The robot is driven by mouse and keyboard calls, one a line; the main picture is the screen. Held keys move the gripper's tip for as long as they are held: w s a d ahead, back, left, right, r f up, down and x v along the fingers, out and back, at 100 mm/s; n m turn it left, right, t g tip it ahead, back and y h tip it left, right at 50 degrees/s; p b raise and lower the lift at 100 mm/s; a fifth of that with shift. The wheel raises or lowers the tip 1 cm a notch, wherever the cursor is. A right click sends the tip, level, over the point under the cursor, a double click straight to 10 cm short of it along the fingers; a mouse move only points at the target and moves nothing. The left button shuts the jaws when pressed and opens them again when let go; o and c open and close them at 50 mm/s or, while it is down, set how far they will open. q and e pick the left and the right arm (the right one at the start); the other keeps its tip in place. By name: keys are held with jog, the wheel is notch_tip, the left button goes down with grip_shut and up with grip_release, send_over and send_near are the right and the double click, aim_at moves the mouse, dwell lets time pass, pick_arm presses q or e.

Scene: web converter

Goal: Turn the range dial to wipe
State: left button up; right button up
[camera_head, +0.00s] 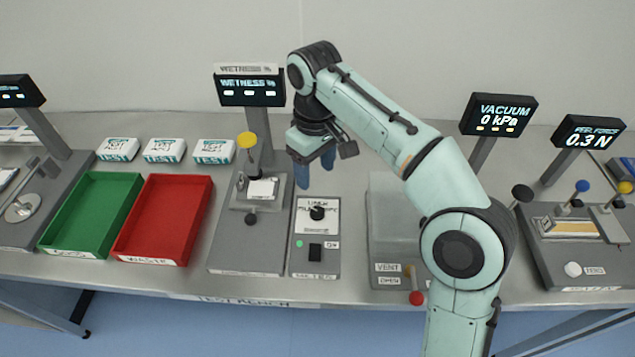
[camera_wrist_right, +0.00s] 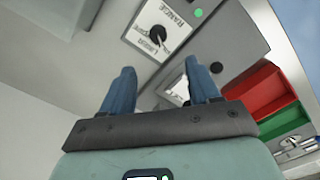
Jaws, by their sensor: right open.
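The range dial (camera_head: 317,212) is a black round knob on a white label plate, on a grey control box in the middle of the bench. It also shows near the top of the right wrist view (camera_wrist_right: 158,34), beside the word RANGE. Its pointer and the small label words are too small to read surely. My right gripper (camera_head: 315,170) has blue fingers pointing down, just behind and above the box. In the right wrist view its fingers (camera_wrist_right: 158,68) are apart, with nothing between them, clear of the dial. My left gripper is out of view.
The box also has a green light (camera_head: 299,244) and a black switch (camera_head: 315,252). Left of it stands the wetness tester (camera_head: 247,258) with a yellow knob, then red (camera_head: 197,208) and green (camera_head: 125,185) trays. A vacuum chamber (camera_head: 385,222) is at the right.

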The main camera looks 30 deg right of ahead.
aim_at(316, 210)
notch_tip(316, 210, down, 12)
jog(key=b, duration=0.4)
jog(key=shift+d, duration=0.15)
jog(key=shift+f, duration=0.45)
jog(key=c, duration=1)
